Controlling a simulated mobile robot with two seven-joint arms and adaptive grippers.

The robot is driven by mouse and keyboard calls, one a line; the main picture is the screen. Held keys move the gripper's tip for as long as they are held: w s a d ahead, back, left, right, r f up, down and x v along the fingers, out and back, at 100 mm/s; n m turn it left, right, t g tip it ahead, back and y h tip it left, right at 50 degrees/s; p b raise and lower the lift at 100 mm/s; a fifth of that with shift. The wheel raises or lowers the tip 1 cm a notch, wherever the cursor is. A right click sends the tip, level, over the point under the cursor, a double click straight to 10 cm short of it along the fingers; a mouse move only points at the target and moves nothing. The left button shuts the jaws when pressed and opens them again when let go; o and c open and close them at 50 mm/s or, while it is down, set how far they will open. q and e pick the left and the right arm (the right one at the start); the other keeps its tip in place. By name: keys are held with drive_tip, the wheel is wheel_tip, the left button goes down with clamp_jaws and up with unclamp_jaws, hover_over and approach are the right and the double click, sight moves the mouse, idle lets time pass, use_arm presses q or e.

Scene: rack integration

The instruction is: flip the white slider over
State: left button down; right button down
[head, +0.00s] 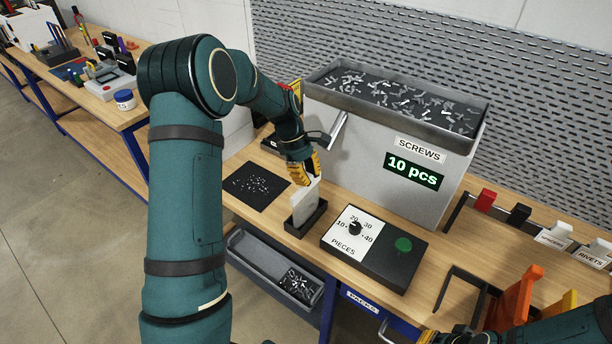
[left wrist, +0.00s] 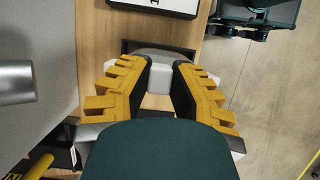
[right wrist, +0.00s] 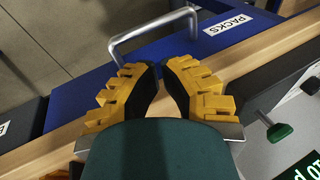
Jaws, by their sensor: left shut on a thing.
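The white slider (head: 303,213) is a pale upright plate whose lower end sits in or just over a black tray-like holder (head: 306,231) on the bench. My left gripper (head: 312,178) points down at its top end and is shut on it. In the left wrist view the pale slider (left wrist: 159,82) shows between the yellow and black fingers, with the dark holder (left wrist: 129,46) beyond. How deep the slider sits is unclear. My right gripper (right wrist: 161,68) is empty over the bench's front edge; its fingertips are close together with a narrow gap. Its tip barely shows in the head view.
A grey screws bin (head: 380,170) reading "10 pcs" stands behind the holder. A black mat with small parts (head: 257,186) lies left, and a panel with dial and green button (head: 403,244) right. Orange and red parts stand at right.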

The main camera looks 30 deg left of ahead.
use_arm(q)
drive_tip(key=c, duration=1.3)
unclamp_jaws()
drive_tip(key=shift+s, duration=0.3)
drive_tip(key=o, duration=0.5)
drive_tip(key=shift+w+f, duration=0.1)
drive_tip(key=shift+w, duration=0.15)
drive_tip(key=shift+s, duration=0.1)
drive_tip(key=v, duration=1.2)
drive_tip(key=shift+o, duration=0.3)
